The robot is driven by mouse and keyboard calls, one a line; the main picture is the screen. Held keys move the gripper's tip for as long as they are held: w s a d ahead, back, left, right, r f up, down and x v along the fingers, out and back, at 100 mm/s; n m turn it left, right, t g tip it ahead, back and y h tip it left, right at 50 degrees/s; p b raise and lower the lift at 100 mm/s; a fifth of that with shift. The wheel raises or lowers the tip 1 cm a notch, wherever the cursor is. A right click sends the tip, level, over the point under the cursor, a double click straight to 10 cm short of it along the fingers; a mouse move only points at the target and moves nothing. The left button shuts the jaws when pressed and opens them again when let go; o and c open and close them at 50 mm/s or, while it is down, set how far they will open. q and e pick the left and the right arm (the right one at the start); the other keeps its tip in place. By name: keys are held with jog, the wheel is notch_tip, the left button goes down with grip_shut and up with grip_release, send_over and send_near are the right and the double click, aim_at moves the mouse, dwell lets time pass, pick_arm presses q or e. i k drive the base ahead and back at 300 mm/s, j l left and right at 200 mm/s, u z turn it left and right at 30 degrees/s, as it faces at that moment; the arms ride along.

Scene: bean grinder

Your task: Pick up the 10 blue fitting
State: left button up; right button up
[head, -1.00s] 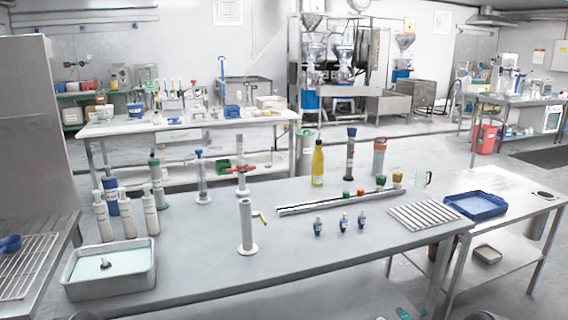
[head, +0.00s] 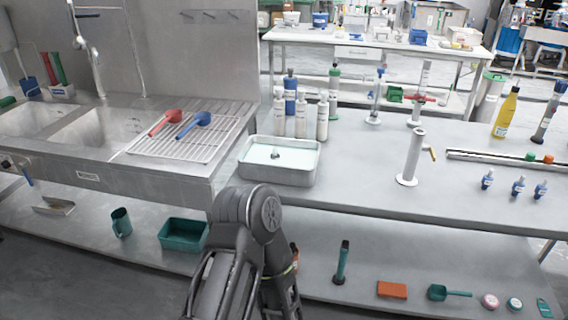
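Three small blue fittings stand upright in a row on the grey worktable at the right of the head view: a left one (head: 487,180), a middle one (head: 518,186) and a right one (head: 540,190). Each has a pale band or label, too small to read, so I cannot tell which is marked 10. One of my dark arms shows its bent joint at the lower middle, in front of the table and well left of the fittings. Neither gripper's fingers are in view.
A steel tray of pale liquid (head: 270,177), white bottles (head: 322,118) and a grey cylinder on a round base (head: 412,160) stand on the worktable. A rail (head: 505,160) lies behind the fittings. A sink and rack (head: 185,140) are at left. Bare tabletop lies before the fittings.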

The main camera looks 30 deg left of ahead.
aim_at(517, 186)
jog(key=i+l+z, duration=0.3)
jog(key=i+l, duration=0.5)
jog(key=l, duration=0.15)
jog(key=i+l+z, duration=0.3)
jog(key=i+l, duration=0.5)
jog(key=i, duration=0.1)
